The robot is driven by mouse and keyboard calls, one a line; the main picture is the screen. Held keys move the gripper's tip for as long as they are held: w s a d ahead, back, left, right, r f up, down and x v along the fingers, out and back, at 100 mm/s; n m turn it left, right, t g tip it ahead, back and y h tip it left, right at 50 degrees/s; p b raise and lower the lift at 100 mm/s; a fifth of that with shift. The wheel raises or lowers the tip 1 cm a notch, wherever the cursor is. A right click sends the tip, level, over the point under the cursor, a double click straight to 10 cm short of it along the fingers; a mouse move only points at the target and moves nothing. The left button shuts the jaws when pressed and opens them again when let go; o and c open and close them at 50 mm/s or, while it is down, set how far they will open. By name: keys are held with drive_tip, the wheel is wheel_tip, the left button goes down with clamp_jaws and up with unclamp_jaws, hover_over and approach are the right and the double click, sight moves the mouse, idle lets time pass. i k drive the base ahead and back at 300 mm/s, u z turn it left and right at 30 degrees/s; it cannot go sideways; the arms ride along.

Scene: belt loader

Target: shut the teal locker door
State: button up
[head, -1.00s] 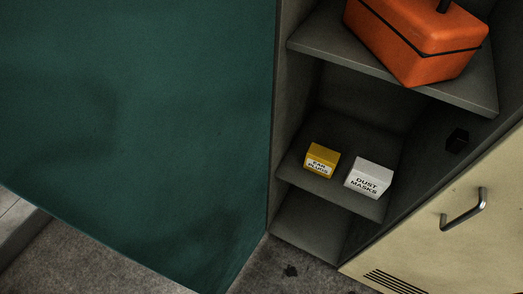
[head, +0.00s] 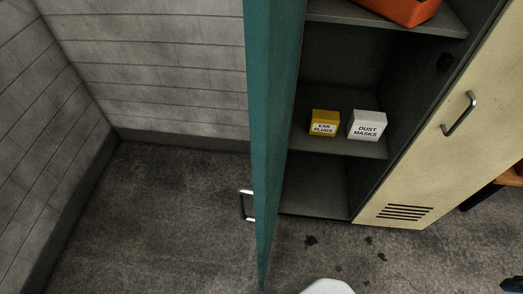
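The teal locker door (head: 268,130) stands open in the head view, seen nearly edge-on at the left of the locker opening. Its metal handle (head: 246,205) sticks out on the door's left side, low down. The open locker (head: 330,190) shows its shelves to the right of the door. My gripper is not clearly in view. A white rounded shape at the bottom edge is cut off, and I cannot tell what it is.
A yellow ear plugs box (head: 324,123) and a white dust masks box (head: 367,126) sit on a shelf. An orange case (head: 402,8) is above. A cream door (head: 430,130) with a handle is at right. Bare floor (head: 160,215) lies left, before a block wall (head: 160,70).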

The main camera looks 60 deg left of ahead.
sight(273, 28)
drive_tip(key=k, duration=1.95)
drive_tip(key=u, duration=1.05)
drive_tip(key=i, duration=1)
drive_tip(key=u, duration=0.1)
drive_tip(key=k, duration=0.5)
drive_tip(key=u, duration=0.5)
drive_tip(key=i, duration=0.2)
drive_tip(key=z, duration=0.15)
